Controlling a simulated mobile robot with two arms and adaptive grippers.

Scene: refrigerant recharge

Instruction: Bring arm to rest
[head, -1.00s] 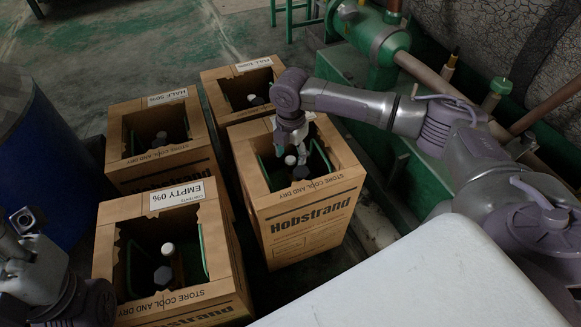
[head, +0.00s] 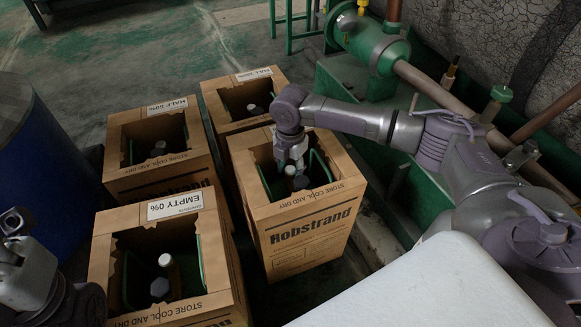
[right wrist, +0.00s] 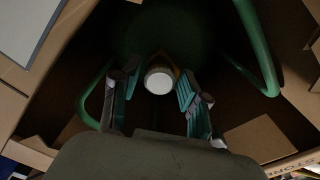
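My right gripper (head: 292,158) reaches down into the open top of the front right Hobstrand carton (head: 312,222). In the right wrist view its fingers (right wrist: 155,98) stand apart, one on each side of a round white cap (right wrist: 159,80), with dark gaps showing beside it. The cap belongs to a cylinder with green handle bars (right wrist: 258,52), mostly in shadow inside the carton. In the head view a white cap (head: 290,170) and a grey knob (head: 301,183) show just below the fingers. My left gripper (head: 14,222) is at the left edge, partly cut off; its opening is unclear.
Other open cartons stand close by: "EMPTY 0%" (head: 103,262) at front left, "HALF 50%" (head: 160,180) behind it, and another (head: 240,122) at the back. A blue drum (head: 42,170) is at left. Green machinery with pipes (head: 372,45) is at right. A white surface (head: 440,290) fills the lower right.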

